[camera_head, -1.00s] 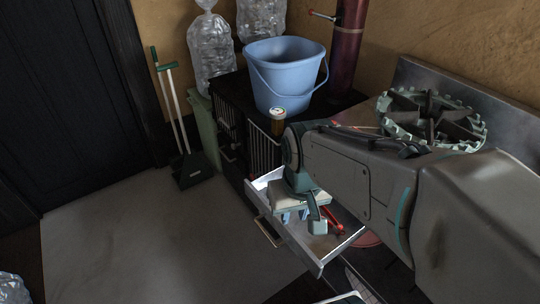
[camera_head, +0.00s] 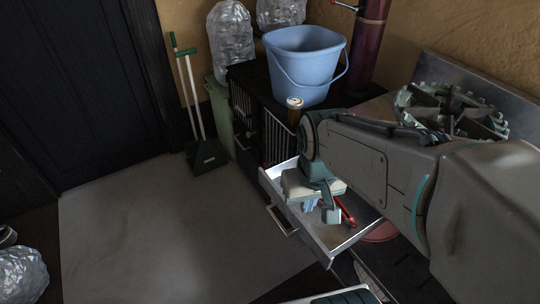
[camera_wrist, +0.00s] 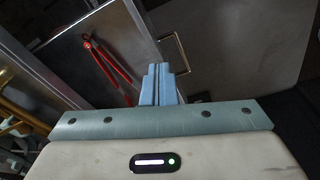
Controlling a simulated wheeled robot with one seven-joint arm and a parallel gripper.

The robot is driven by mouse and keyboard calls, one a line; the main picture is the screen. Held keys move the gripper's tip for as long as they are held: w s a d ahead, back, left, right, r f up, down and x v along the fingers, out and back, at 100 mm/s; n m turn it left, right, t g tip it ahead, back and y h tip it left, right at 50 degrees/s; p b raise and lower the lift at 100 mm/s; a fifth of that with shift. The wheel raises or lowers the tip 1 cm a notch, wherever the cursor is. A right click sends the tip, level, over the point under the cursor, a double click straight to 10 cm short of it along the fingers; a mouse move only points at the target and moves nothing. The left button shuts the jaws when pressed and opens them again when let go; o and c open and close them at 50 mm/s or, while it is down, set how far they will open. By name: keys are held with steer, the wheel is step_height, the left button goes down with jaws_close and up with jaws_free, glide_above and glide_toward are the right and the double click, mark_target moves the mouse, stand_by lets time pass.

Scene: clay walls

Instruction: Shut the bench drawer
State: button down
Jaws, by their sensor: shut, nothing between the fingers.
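The bench drawer (camera_head: 326,248) stands pulled out from the dark bench, with a metal bar handle (camera_head: 281,221) on its front. It also shows in the wrist view (camera_wrist: 62,62), with its handle (camera_wrist: 181,52) beyond the fingertips. A red-handled tool (camera_head: 345,210) lies inside; it shows in the wrist view too (camera_wrist: 106,62). My gripper (camera_head: 310,206) is over the open drawer, its blue fingers (camera_wrist: 158,84) together and empty. In the wrist view the fingertips are near the drawer's front edge. I cannot tell whether they touch it. My arm hides part of the drawer.
A blue bucket (camera_head: 304,65) and a small jar (camera_head: 294,110) stand on the bench (camera_head: 262,100). A green-handled dustpan (camera_head: 207,154) stands by the wall. A clear bag (camera_head: 22,275) lies at lower left. The floor (camera_head: 170,225) before the drawer is clear.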

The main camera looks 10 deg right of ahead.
steer(key=a+n+g+h+p, duration=0.1)
steer(key=n, duration=0.1)
steer(key=n+t+h+p, duration=0.2)
steer(key=n+h+p, duration=0.5)
steer(key=n, duration=1.3)
glide_toward(281, 201)
steer(key=b+x, duration=0.1)
steer(key=x, duration=0.2)
steer(key=b+x, duration=0.1)
steer(key=x, duration=0.1)
steer(key=shift+s+a+f+b, duration=0.2)
steer(key=shift+a+f+b, duration=0.1)
steer(key=shift+f, duration=0.05)
steer(key=shift+w+d, duration=0.2)
steer(key=shift+d, duration=0.3)
